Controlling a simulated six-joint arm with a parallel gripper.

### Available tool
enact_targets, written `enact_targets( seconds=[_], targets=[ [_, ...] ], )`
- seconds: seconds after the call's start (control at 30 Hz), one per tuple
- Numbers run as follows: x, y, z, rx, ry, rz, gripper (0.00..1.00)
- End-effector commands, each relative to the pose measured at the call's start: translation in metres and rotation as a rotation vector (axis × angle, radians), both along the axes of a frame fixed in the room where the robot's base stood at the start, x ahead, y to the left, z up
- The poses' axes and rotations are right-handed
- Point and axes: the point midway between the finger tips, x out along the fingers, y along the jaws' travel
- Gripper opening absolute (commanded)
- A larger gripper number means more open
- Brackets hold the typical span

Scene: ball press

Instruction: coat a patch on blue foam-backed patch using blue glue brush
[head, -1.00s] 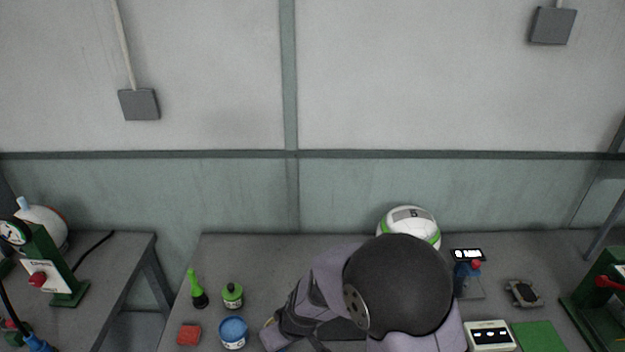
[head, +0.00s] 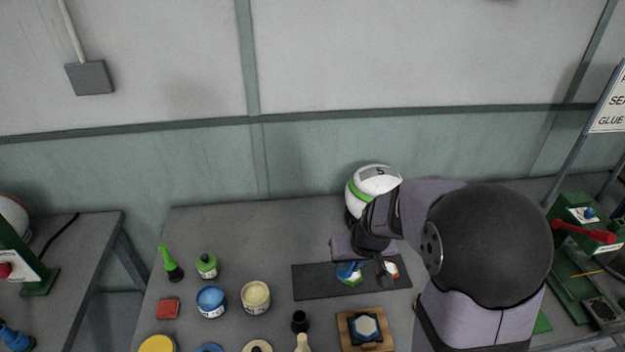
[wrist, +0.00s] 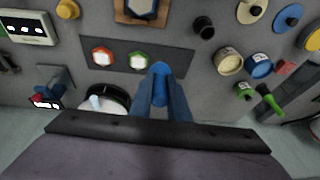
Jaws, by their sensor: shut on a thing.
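My gripper (wrist: 160,88) is shut on the blue glue brush (wrist: 160,72), whose blue end shows between the fingers in the wrist view. In the head view the blue brush (head: 346,270) hangs over the dark mat; its bristles are hidden. The blue foam-backed patch (head: 365,326), a pale hexagon with a dark blue surround, lies on a wooden board (head: 345,339) in front of the mat; the board is partly cut off in the wrist view (wrist: 121,14). The blue glue pot (head: 211,302) stands left of the mat, apart from my gripper.
The mat (head: 310,284) holds an orange-rimmed patch (wrist: 103,57) and a green-rimmed patch (wrist: 138,61). A cream pot (head: 255,299), green bottle (head: 206,266) and red block (head: 168,309) stand left. A white ball (head: 374,181) is behind my arm. A green press (head: 575,220) is far right.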

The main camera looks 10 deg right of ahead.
Motion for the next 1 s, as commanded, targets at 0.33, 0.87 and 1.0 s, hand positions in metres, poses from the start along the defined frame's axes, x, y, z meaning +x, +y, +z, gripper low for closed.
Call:
enact_targets(
  seconds=[0.33,0.87,1.0],
  targets=[
    [-0.031,-0.047,0.016,-0.042,0.199,0.005,0.0],
    [-0.058,-0.079,0.018,-0.079,0.339,0.002,0.0],
    [-0.058,-0.079,0.009,-0.079,0.339,0.002,0.0]
  ],
)
